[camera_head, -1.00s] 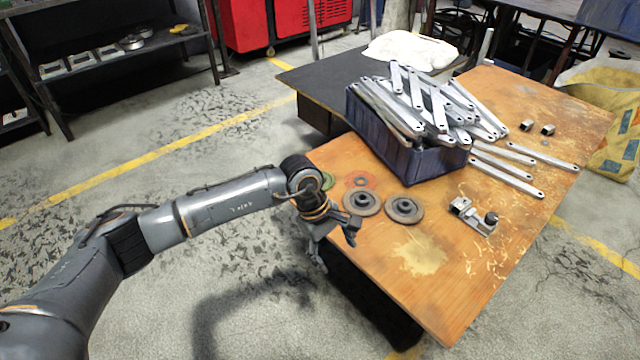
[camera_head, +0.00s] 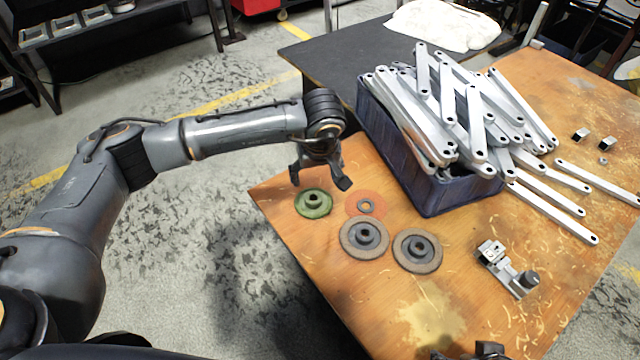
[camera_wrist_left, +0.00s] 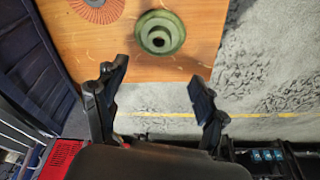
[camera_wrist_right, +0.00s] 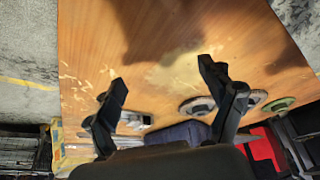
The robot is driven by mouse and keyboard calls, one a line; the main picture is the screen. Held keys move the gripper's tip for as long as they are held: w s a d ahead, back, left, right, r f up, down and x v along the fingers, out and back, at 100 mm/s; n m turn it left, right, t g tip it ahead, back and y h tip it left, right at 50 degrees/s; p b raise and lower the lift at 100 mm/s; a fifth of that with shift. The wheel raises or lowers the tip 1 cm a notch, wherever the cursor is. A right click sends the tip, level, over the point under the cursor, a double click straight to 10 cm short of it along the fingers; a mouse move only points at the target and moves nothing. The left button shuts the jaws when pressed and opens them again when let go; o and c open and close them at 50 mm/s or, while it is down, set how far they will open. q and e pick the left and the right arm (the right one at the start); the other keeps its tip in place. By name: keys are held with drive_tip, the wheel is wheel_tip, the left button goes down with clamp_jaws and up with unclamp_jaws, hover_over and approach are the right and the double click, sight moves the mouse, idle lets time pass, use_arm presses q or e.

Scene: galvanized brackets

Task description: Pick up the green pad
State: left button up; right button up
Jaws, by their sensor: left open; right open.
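The green pad (camera_head: 313,204) is a round disc with a raised hub and a centre hole. It lies flat near the left corner of the wooden table (camera_head: 430,310). My left gripper (camera_head: 320,183) is open and empty, above and just behind the pad in the head view. In the left wrist view the green pad (camera_wrist_left: 160,33) lies beyond the two spread fingers (camera_wrist_left: 158,95). My right gripper (camera_wrist_right: 165,85) is open and empty over the table. Its fingers (camera_head: 470,352) just show at the bottom edge of the head view. The green pad (camera_wrist_right: 278,104) also shows in the right wrist view.
An orange disc (camera_head: 354,197) and two grey-brown discs (camera_head: 365,239) (camera_head: 417,250) lie right of the pad. A blue crate (camera_head: 440,201) heaped with metal brackets (camera_head: 475,115) stands behind them. A metal clamp (camera_head: 508,270) lies at right. The table's front is clear.

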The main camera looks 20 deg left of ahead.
use_arm(q)
drive_tip(key=b, duration=0.2)
hover_over(313, 198)
drive_tip(key=s, duration=0.2)
drive_tip(key=f, duration=0.5)
drive_tip(key=d+f, duration=0.1)
drive_tip(key=f, duration=0.1)
drive_tip(key=shift+f, duration=0.3)
drive_tip(key=x, duration=0.2)
drive_tip(key=b+x, duration=0.1)
drive_tip(key=x, duration=0.2)
drive_tip(key=shift+w, duration=0.25)
drive_tip(key=shift+w+a+f, duration=0.1)
drive_tip(key=shift+f, duration=0.1)
drive_tip(key=c, duration=1.3)
use_arm(e)
drive_tip(key=w+a+r+t+y, duration=0.1)
drive_tip(key=w+a+r+t, duration=0.1)
drive_tip(key=w+r+t, duration=0.2)
drive_tip(key=w+a+r+t+y, duration=0.1)
drive_tip(key=w+a+r+t, duration=0.2)
drive_tip(key=w, duration=0.6)
wheel_tip(313, 198, up, 2)
drive_tip(key=shift+r+n+t, duration=0.1)
drive_tip(key=shift+n+t, duration=0.2)
drive_tip(key=shift+t, duration=0.8)
